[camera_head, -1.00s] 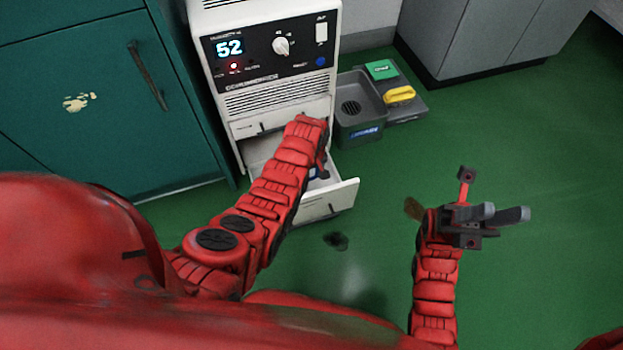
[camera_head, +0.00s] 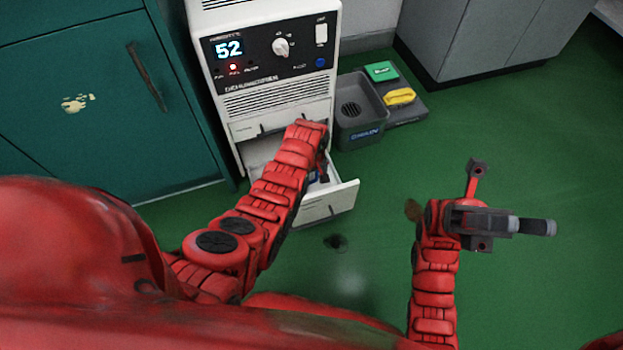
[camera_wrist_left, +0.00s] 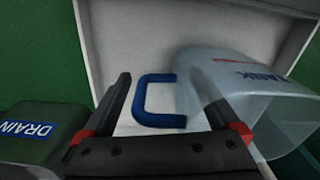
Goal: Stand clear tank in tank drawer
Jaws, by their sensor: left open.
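The clear tank (camera_wrist_left: 250,97) with blue "TANK" lettering and a blue handle (camera_wrist_left: 145,101) is at the right in the left wrist view. It looks tilted against the white drawer. My left gripper (camera_wrist_left: 160,76) is open, with its fingers on either side of the handle, which is not clamped. In the head view, my left arm reaches to the open tank drawer (camera_head: 342,197) and hides most of the tank and the left gripper.
The white dehumidifier (camera_head: 275,100) stands above the drawer. To its right is a dark drain bin (camera_head: 357,120), also at the left in the left wrist view (camera_wrist_left: 30,140), beside a tray with a green block (camera_head: 381,71) and yellow item (camera_head: 400,96). Teal cabinet (camera_head: 90,100) at left; right floor clear.

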